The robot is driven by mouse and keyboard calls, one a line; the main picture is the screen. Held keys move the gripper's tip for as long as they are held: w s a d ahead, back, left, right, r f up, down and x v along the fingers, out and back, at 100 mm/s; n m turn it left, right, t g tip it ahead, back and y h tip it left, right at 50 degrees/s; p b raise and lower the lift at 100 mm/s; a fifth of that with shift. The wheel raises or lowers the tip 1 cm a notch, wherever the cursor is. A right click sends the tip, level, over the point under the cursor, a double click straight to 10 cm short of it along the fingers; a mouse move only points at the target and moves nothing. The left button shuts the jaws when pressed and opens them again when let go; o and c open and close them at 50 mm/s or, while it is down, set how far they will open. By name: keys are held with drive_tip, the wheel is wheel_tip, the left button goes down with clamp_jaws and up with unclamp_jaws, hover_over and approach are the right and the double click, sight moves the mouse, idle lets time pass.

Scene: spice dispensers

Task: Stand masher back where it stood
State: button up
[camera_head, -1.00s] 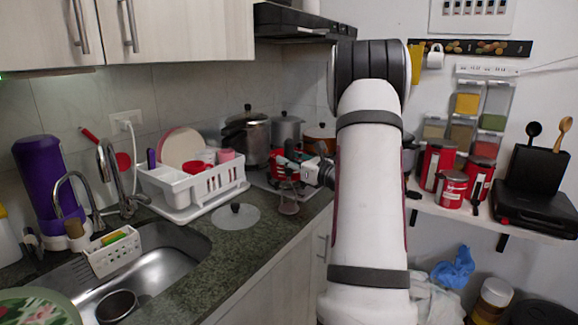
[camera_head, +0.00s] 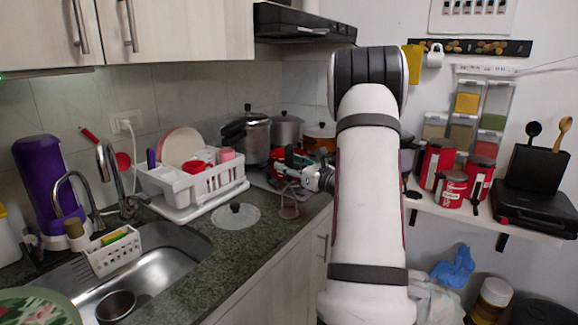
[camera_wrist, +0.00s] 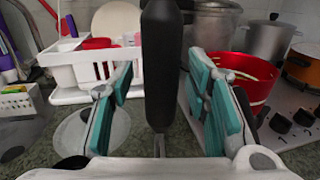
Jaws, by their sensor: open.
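The masher (camera_wrist: 157,75) shows in the wrist view as a thick black handle standing upright between my fingers; its top runs out of the picture. In the head view its lower part (camera_head: 288,211) is at the counter's right edge, by the stove, and looks to rest on the counter. My gripper (camera_wrist: 161,90) is open, with a teal-padded finger on each side of the handle and a gap to both. In the head view my gripper (camera_head: 292,165) is partly hidden by my wrist. The masher's foot is hidden in the wrist view.
A red pot (camera_wrist: 245,80) stands close on the right on the stove. The white dish rack (camera_head: 195,185) is to the left. A glass lid (camera_head: 235,217) lies on the counter before it. Steel pots (camera_head: 286,130) stand behind.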

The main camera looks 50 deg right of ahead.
drive_tip(key=s+a, duration=0.1)
drive_tip(key=s, duration=1.1)
drive_tip(key=w+a+r+n+g+y, duration=0.1)
drive_tip(key=w+a+r+n+y, duration=0.15)
drive_tip(key=a, duration=0.45)
drive_tip(key=w+a+r+n+g+y, duration=0.1)
drive_tip(key=w+a+n+y, duration=0.3)
drive_tip(key=a, duration=0.3)
drive_tip(key=s+a+r+n+g+y, duration=0.15)
drive_tip(key=a+n+g+y, duration=0.65)
drive_tip(key=a, duration=1.4)
drive_tip(key=s+a+f+n+g+h, duration=0.2)
drive_tip(key=s+a+n+g+h, duration=0.3)
drive_tip(key=s+a+n, duration=0.6)
drive_tip(key=s+d+f+n+h, duration=0.2)
drive_tip(key=s+n+h, duration=0.5)
drive_tip(key=s+n, duration=0.3)
drive_tip(key=shift+f+n, duration=0.3)
drive_tip(key=shift+n, duration=0.65)
drive_tip(key=shift+d, duration=0.1)
